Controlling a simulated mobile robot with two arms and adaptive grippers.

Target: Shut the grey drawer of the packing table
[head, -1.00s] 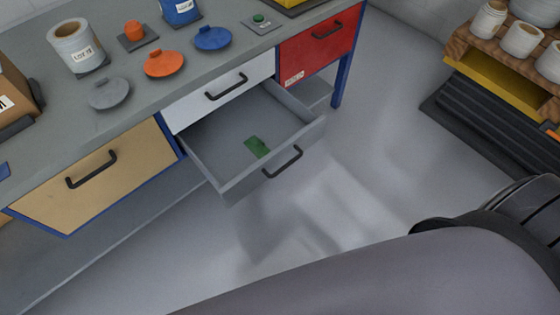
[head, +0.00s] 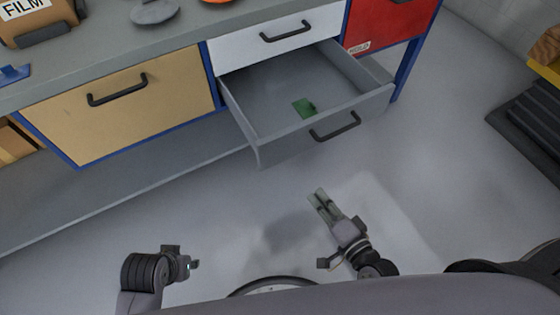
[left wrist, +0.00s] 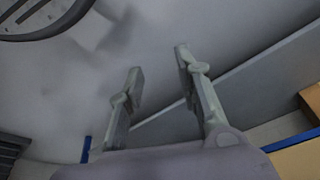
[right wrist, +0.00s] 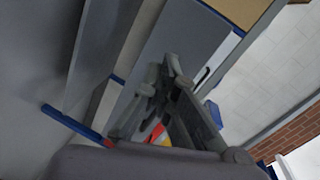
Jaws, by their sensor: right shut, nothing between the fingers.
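The grey drawer (head: 325,132) of the packing table hangs open in the head view, below a shut white drawer front. It has a dark bar handle (head: 335,126) on its front, and a small green thing (head: 305,107) lies inside. My right gripper (head: 317,196) is shut and empty. In the head view it appears below the drawer front, apart from it, with its fingers pointing toward the drawer. My left gripper is at the lower left of the head view (head: 193,265), away from the drawer. In the left wrist view its fingers (left wrist: 158,60) are apart with nothing between them.
The tan drawer (head: 120,95), white drawer (head: 275,38) and red drawer (head: 385,20) are shut. A low grey shelf (head: 130,165) runs under the table. A dark stepped stand (head: 530,125) is at the right. The floor before the drawer is clear.

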